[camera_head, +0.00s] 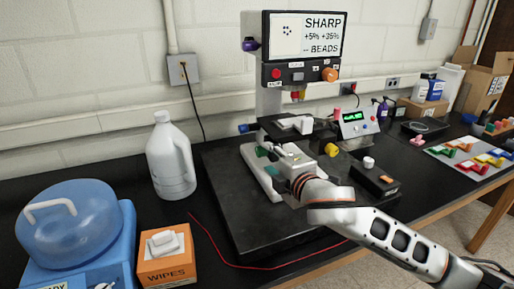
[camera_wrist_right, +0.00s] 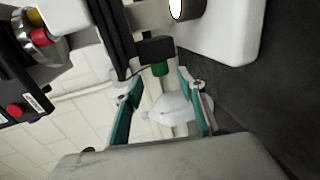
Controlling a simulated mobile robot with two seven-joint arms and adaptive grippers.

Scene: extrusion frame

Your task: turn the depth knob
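A bench machine (camera_head: 270,100) with a "SHARP" sign stands on a dark slab. It carries a purple knob (camera_head: 249,44), an orange knob (camera_head: 330,75), a yellow knob (camera_head: 331,149) and a blue knob (camera_head: 246,127); I cannot read which is the depth knob. My right gripper (camera_head: 268,162) is low at the machine's base, pointing left. In the right wrist view its teal fingers (camera_wrist_right: 160,80) are spread. A green knob (camera_wrist_right: 160,69) on a dark block shows near the fingertips; I cannot tell whether they touch it. My left gripper is out of view.
A white jug (camera_head: 171,158), an orange wipes box (camera_head: 166,257) and a blue tub (camera_head: 75,235) stand left of the machine. A small box with a green display (camera_head: 355,122) and a black box (camera_head: 374,180) stand right. A red cord crosses the bench front.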

